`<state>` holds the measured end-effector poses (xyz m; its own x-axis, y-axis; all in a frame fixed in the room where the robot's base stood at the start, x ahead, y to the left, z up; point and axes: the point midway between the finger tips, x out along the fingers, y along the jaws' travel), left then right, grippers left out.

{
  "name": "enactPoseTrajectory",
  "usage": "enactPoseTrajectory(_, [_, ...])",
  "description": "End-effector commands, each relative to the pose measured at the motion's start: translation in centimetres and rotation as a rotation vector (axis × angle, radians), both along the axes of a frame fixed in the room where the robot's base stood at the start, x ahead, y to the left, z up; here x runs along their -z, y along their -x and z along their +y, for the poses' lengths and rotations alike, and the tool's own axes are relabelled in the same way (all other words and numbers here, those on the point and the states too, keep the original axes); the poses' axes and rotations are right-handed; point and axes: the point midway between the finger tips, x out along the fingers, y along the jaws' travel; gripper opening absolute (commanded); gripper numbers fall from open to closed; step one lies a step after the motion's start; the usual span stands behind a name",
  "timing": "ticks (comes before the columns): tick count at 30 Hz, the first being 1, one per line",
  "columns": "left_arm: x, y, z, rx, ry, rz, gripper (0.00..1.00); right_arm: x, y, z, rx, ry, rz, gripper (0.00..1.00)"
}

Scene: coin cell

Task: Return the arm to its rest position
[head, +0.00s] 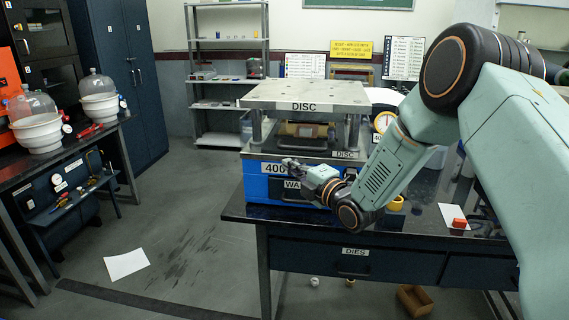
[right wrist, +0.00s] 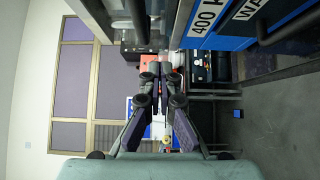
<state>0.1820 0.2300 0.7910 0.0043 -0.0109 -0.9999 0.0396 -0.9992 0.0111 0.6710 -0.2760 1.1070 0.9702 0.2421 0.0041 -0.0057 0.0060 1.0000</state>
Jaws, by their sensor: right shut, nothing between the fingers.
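My right gripper (head: 290,167) is in front of the blue press (head: 256,186) on the dark table, near the press's labelled front face. In the right wrist view the gripper (right wrist: 161,62) points away from the camera with its fingers together and nothing between them. The press's blue face with its white labels shows at the upper right of that view, beside the fingers. I cannot tell from these views whether the gripper touches the press. My right arm comes in from the right and crosses over the table. My left gripper is not in view.
The press has a grey top plate marked DISC (head: 305,95) on posts. A red block (head: 459,224) lies on white paper at the table's right. A side bench (head: 60,160) with glass jars stands at left. The floor between is open, with a paper sheet (head: 126,264) on it.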

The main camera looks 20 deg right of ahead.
Motion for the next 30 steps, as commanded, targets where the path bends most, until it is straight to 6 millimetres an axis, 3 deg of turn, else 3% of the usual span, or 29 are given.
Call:
enactPoseTrajectory(9, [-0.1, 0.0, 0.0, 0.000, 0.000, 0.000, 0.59, 0.0, 4.6, -1.3, 0.003, -0.002, -0.001, 0.00])
enactPoseTrajectory(20, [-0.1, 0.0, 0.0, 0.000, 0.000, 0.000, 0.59, 0.0, 5.8, -1.3, 0.000, -0.011, 0.002, 0.00])
enactPoseTrajectory(26, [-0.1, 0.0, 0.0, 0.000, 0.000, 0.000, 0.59, 1.3, 5.9, -1.7, 0.028, -0.251, 0.116, 0.00])
enactPoseTrajectory(30, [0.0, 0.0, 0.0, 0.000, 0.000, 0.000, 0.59, 4.8, 7.4, -1.5, 0.116, -0.562, 0.312, 0.00])
